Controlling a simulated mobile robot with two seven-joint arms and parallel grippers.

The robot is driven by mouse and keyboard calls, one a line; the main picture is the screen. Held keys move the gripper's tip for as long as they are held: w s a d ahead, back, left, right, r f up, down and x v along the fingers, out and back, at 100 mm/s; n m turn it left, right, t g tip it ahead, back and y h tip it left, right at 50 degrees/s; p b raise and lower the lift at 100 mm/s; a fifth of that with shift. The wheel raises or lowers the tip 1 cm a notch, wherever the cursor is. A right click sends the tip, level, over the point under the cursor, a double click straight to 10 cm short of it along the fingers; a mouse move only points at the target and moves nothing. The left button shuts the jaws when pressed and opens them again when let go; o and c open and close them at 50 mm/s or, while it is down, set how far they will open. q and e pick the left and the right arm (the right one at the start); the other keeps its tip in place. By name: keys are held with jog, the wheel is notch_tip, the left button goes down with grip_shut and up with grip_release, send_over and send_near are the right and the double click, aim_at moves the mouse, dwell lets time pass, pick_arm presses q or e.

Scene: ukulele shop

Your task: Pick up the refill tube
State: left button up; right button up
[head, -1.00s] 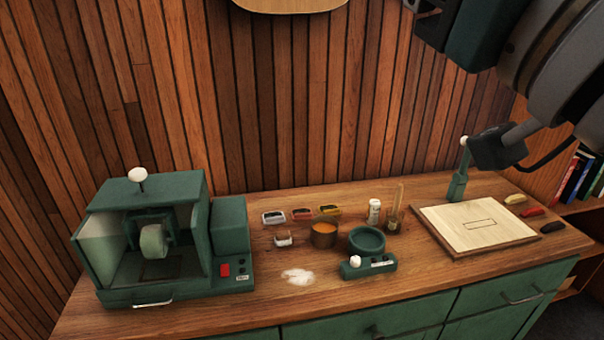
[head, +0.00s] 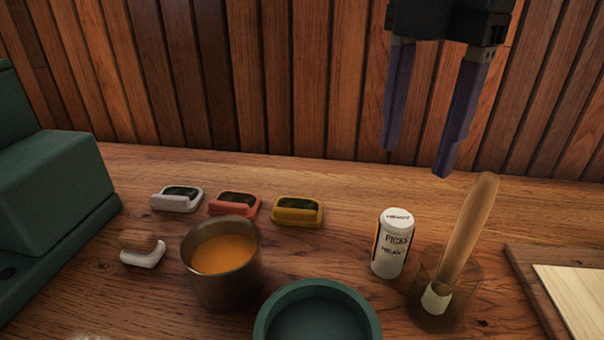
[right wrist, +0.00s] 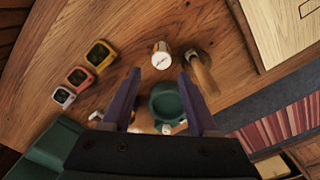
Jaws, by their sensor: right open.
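The refill tube (head: 392,245) is a white cylinder with dark lettering and a white cap. It stands upright on the wooden bench, right of centre in the head view. It also shows from above in the right wrist view (right wrist: 161,56), just beyond and between the fingertips. My right gripper (head: 415,161) is open and empty, with its two purple fingers pointing down above the bench. It is apart from the tube and higher than it. It also shows in the right wrist view (right wrist: 160,75). My left gripper is not in view.
A glass jar (head: 462,300) holding a wooden-handled brush (head: 470,230) stands close right of the tube. A green dish (head: 317,318) and a brown cup (head: 222,277) with orange contents stand to the left. Three small coloured holders (head: 297,212) sit behind. A board (head: 530,290) lies right.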

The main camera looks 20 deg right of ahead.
aim_at(398, 217)
notch_tip(398, 217, down, 4)
jog(key=shift+s+r, duration=0.1)
jog(key=f, duration=0.5)
jog(key=shift+s+a+f, duration=0.1)
jog(key=shift+s+a, duration=0.05)
jog(key=shift+a, duration=0.2)
jog(key=shift+f, duration=0.45)
grip_shut()
